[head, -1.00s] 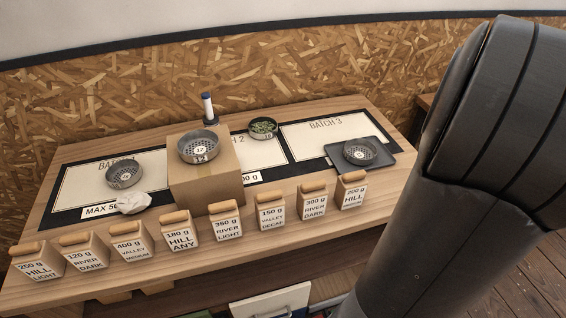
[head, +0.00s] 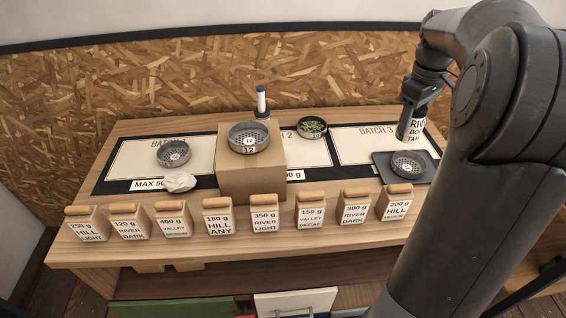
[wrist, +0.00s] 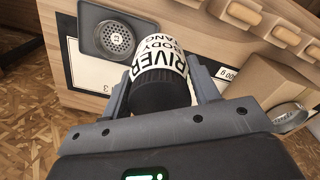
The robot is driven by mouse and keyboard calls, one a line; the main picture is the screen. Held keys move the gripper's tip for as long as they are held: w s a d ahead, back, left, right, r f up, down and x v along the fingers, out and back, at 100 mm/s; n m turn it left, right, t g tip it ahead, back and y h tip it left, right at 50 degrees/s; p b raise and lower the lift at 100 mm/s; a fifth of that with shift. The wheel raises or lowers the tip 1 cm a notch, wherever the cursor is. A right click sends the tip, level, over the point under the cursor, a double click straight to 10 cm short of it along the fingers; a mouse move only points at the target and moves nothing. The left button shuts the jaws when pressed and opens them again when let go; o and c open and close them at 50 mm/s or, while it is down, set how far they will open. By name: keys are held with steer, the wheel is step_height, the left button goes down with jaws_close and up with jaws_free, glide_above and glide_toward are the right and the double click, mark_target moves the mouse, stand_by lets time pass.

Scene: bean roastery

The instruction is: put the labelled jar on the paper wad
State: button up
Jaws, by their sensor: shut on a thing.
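The labelled jar (head: 412,126), with a white label reading RIVER BODY TANG, is held up over the right end of the table. My gripper (head: 414,105) is shut on it. In the wrist view the jar (wrist: 171,55) sits between the two fingers of my gripper (wrist: 166,88), its black end towards the camera. The paper wad (head: 180,182) is a small crumpled white lump at the table's left, by the MAX label in front of the left batch card. The jar is far to the right of the wad and apart from it.
A cardboard box (head: 252,180) bearing a sieve tin (head: 249,138) stands mid-table. A dark tray (head: 384,164) with another tin (head: 408,165) lies under the jar. A blue-topped cylinder (head: 262,103) stands behind the box. Several labelled wooden-lidded blocks line the front edge, close to the wad.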

steer(key=w+a+n, duration=0.2)
steer(key=w+a, duration=0.3)
steer(key=a, duration=0.3)
steer(key=w+a+n, duration=0.2)
steer(key=w+a, duration=0.3)
steer(key=a, duration=0.3)
steer(key=n, duration=0.9)
glide_above(178, 180)
step_height(178, 180, down, 12)
steer(key=r, duration=0.1)
steer(key=shift+f, duration=2.6)
steer(key=shift+f, duration=0.1)
steer(key=o, duration=1.1)
